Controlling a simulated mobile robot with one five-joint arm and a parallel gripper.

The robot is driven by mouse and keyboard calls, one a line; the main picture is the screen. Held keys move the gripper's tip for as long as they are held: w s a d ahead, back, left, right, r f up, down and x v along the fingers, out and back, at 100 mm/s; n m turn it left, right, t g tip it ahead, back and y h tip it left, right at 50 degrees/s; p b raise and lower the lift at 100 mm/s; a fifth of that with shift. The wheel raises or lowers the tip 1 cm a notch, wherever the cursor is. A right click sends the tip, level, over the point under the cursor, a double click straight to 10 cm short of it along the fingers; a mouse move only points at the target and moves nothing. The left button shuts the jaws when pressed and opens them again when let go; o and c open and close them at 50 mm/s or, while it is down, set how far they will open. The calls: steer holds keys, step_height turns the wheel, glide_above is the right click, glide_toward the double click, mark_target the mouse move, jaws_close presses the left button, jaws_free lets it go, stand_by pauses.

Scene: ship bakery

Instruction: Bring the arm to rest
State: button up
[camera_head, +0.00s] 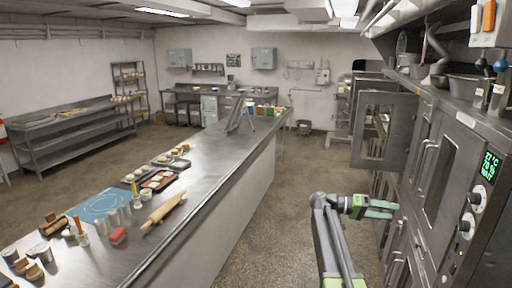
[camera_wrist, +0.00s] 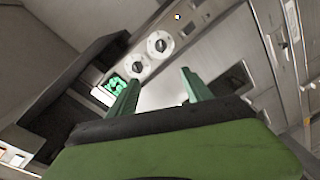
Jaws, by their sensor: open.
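My gripper (camera_head: 380,209) is stretched out to the right at the end of my arm, over the aisle and close in front of the oven fronts. In the wrist view its two green fingers (camera_wrist: 160,92) stand apart with nothing between them. The wrist view looks past the fingers at the oven's control panel (camera_wrist: 148,52), with its knobs and a lit green display. I cannot tell the exact gap between the fingertips and the oven.
Stacked ovens (camera_head: 440,170) line the right side, and one oven door (camera_head: 385,130) stands open farther back. A long steel counter (camera_head: 205,185) with a rolling pin (camera_head: 164,210), trays and cups runs along the left. The aisle floor (camera_head: 285,205) between them is clear.

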steer(key=s+a+f+n+t+y+b, duration=0.1)
steer(key=s+a+f+y+b, duration=0.15)
steer(key=a+f, duration=0.4)
steer(key=s+a+f+n+t+y+b, duration=0.2)
steer(key=s+a+f+y, duration=0.15)
steer(key=f, duration=0.55)
steer(key=s+a+f+n+t+y+b, duration=0.1)
steer(key=s+a+f+y+b, duration=0.15)
steer(key=a+f, duration=0.4)
steer(key=s+a+f+n+y, duration=0.2)
steer(key=s+a+f+y, duration=0.1)
steer(key=a, duration=0.5)
steer(key=s+a+f+n+t+y, duration=0.1)
steer(key=s+a+f+n+y, duration=0.2)
steer(key=a+f, duration=0.4)
steer(key=shift+s+a+y, duration=0.65)
steer(key=shift+a+y, duration=0.45)
steer(key=shift+y, duration=0.05)
